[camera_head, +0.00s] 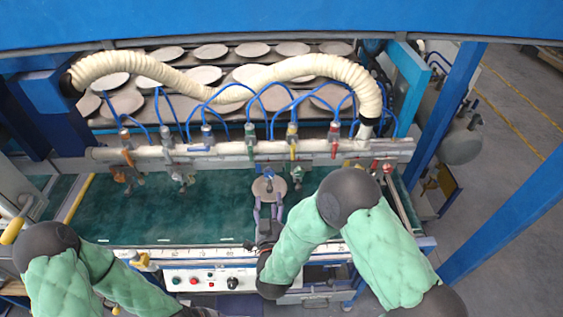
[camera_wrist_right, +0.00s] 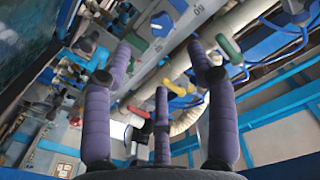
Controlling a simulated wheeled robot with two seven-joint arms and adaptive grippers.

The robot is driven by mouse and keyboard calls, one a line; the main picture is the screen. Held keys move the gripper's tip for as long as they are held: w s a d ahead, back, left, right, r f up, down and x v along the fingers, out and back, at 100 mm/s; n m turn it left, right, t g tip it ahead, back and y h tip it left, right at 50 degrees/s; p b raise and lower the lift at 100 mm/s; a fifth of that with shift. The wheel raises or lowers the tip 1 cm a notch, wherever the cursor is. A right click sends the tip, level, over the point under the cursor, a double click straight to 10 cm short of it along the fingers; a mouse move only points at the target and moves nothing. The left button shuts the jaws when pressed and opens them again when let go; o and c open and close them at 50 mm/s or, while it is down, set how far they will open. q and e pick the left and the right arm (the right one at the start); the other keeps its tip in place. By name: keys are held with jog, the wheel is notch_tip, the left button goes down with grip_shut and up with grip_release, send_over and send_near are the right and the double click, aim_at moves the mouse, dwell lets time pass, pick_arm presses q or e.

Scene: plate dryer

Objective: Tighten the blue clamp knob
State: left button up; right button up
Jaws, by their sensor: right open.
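My right gripper (camera_head: 268,205), with purple fingers, reaches over the green bed of the machine. The right wrist view shows the same gripper (camera_wrist_right: 162,60) open, with nothing held. I cannot tell whether this blue part is the clamp knob. My left arm enters at the lower left; its gripper is out of frame.
A pale pipe (camera_head: 240,148) with several coloured valve handles and blue hoses crosses behind the gripper. A ribbed cream hose (camera_head: 310,67) arches above. The control panel (camera_head: 205,281) lies along the front. The green bed (camera_head: 150,218) is clear at left.

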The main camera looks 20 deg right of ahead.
aim_at(269, 176)
jog(key=x, duration=1)
jog(key=shift+w+a+b, duration=0.1)
jog(key=shift+w+b, duration=0.1)
jog(key=shift+b, duration=0.1)
jog(key=shift+f, duration=0.1)
jog(key=c, duration=1.2)
